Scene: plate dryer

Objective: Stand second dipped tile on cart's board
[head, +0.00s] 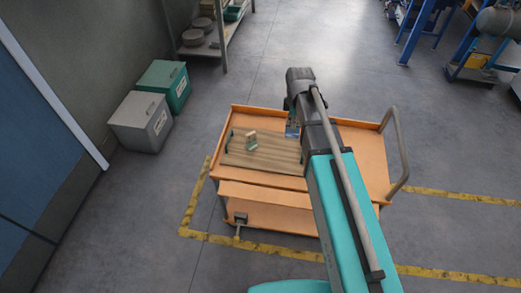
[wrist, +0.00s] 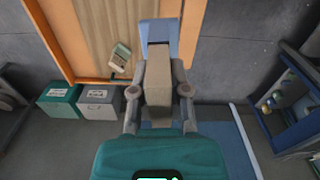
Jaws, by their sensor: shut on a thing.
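My gripper (wrist: 159,88) is shut on a tile (wrist: 160,64), tan near the fingers and blue at its far end. In the head view the arm hides most of the gripper, and a bit of the tile's blue end (head: 291,131) shows over the cart. The orange cart (head: 265,193) carries a ribbed wooden board (head: 275,157). Another tile (head: 251,140), cream with a green end, stands on the board, left of the held one; it also shows in the wrist view (wrist: 120,57). Whether the held tile touches the board, I cannot tell.
A grey bin (head: 140,120) and a green bin (head: 165,84) stand left of the cart. A shelf (head: 210,42) stands at the back, and blue-framed equipment (head: 415,30) at the back right. The cart's handle (head: 396,150) rises on its right side.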

